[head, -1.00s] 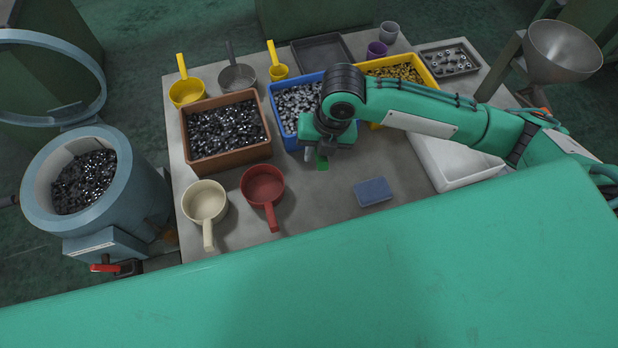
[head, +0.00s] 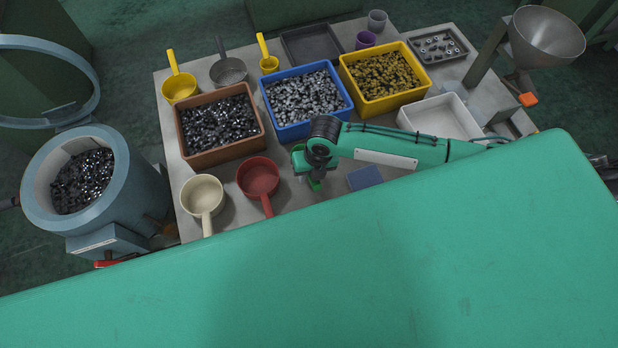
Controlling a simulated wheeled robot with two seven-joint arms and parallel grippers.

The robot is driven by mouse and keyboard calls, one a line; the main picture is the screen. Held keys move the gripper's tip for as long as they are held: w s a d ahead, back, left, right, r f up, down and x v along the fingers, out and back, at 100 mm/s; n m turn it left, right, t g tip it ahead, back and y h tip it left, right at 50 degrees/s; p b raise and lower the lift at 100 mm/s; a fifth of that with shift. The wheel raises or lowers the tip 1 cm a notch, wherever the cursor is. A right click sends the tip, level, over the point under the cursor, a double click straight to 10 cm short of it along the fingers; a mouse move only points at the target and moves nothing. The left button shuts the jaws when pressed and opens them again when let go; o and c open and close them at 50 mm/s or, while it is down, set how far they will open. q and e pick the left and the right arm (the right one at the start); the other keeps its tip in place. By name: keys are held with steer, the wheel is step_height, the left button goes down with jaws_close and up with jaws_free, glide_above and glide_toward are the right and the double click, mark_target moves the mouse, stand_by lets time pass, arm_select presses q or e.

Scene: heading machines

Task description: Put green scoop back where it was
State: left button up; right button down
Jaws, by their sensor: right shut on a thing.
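My right arm comes in from the right, and its gripper (head: 313,178) is low over the front of the table, between the red scoop and the blue block. It is shut on the green scoop (head: 315,186). I cannot tell whether the scoop touches the table. My left gripper is not in view.
A red scoop (head: 258,177) and a cream scoop (head: 202,194) stand left of the gripper. A blue block (head: 364,178) lies to its right. Behind are brown (head: 222,156), blue (head: 305,128) and yellow (head: 389,107) bins of parts. A white tray (head: 464,130) is at right.

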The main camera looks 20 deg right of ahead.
step_height(320, 180, down, 4)
steer(key=shift+r+p, duration=0.15)
steer(key=shift+p, duration=0.25)
steer(key=shift+f, duration=0.35)
steer(key=shift+f, duration=0.1)
steer(key=c, duration=1.3)
jaws_free()
steer(key=shift+o, duration=0.2)
